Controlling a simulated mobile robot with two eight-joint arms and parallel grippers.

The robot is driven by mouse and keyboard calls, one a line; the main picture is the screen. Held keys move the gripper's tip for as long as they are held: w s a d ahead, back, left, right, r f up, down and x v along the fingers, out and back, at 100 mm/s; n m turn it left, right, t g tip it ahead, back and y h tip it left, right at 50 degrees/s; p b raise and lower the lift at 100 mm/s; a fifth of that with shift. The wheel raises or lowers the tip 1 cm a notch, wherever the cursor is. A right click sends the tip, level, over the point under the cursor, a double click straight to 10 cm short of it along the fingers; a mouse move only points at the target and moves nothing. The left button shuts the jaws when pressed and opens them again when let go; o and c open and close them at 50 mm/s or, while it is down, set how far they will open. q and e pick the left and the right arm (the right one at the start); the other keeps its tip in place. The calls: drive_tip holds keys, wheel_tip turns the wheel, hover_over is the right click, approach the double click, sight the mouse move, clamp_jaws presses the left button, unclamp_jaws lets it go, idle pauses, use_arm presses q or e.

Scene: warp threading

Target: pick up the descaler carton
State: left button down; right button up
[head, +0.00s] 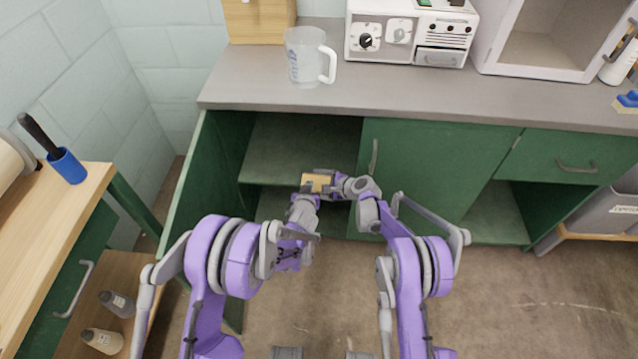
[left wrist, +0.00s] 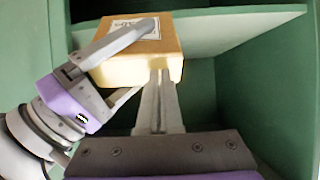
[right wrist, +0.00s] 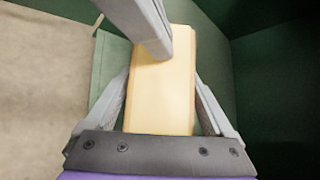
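The descaler carton (head: 317,183) is a yellow box with a pale printed label on one face, in front of the open cabinet. In the left wrist view the carton (left wrist: 150,55) is at the top. In the right wrist view it (right wrist: 165,95) lies between the two fingers of my right gripper (right wrist: 163,85), which look closed against its sides. My left gripper (left wrist: 158,80) has its fingers together, with the tips at the carton's near face, not around it. Whether they touch it is unclear. In the head view the carton partly hides both fingertips.
The open cabinet has a shelf (head: 300,145) behind the carton and an open green door (head: 190,180) left of my left arm. A closed green door (head: 435,170) stands to the right.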

clamp_jaws()
use_arm(q)
drive_tip(key=shift+r, duration=0.6)
drive_tip(key=v, duration=1.2)
